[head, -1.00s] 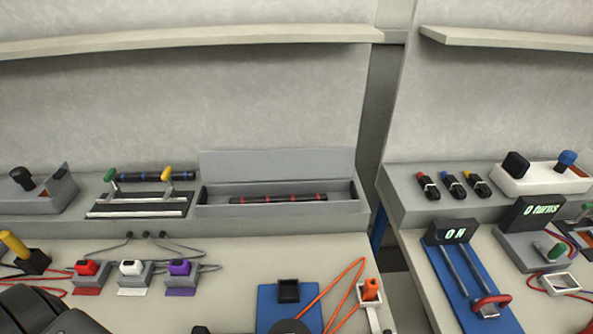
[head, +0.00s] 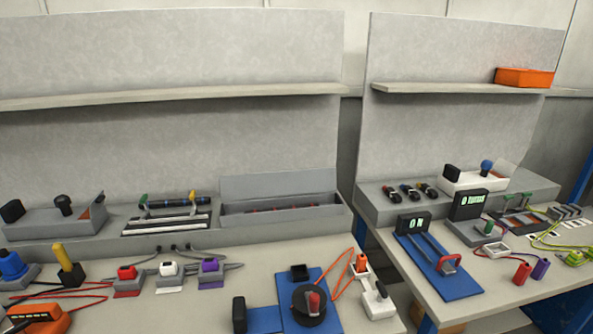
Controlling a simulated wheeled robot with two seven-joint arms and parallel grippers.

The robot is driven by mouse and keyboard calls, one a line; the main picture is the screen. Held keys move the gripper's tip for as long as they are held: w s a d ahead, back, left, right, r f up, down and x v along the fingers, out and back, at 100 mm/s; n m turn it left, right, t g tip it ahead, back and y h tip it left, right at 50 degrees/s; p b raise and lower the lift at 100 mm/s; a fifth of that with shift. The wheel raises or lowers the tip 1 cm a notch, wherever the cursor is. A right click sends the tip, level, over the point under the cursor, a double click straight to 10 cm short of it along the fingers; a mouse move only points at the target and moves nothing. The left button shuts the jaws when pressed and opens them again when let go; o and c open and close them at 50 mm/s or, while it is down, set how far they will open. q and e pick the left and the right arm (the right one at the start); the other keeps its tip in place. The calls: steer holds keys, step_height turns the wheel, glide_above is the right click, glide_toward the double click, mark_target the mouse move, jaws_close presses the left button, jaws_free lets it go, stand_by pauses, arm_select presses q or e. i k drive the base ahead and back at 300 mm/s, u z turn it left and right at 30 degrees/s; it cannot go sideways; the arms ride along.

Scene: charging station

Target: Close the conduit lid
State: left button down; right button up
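The conduit is a long grey open-topped box (head: 285,214) on the raised ledge at the back of the left bench. Its grey lid (head: 278,184) stands up along the back edge, so the conduit is open. A dark bar with red bands (head: 280,210) lies inside, mostly hidden by the front wall. Neither of my grippers shows in the head view, so nothing of mine is seen touching the lid.
Left of the conduit is a rack with green and yellow handles (head: 168,212). Red, white and purple plugs (head: 168,268) and a blue board with a black dial (head: 315,305) are in front. A shelf (head: 170,96) runs above. A gap separates the right bench.

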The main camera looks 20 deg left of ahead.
mark_target(266, 184)
steer(key=u, duration=0.7)
steer(key=i, duration=0.6)
steer(key=z, duration=0.15)
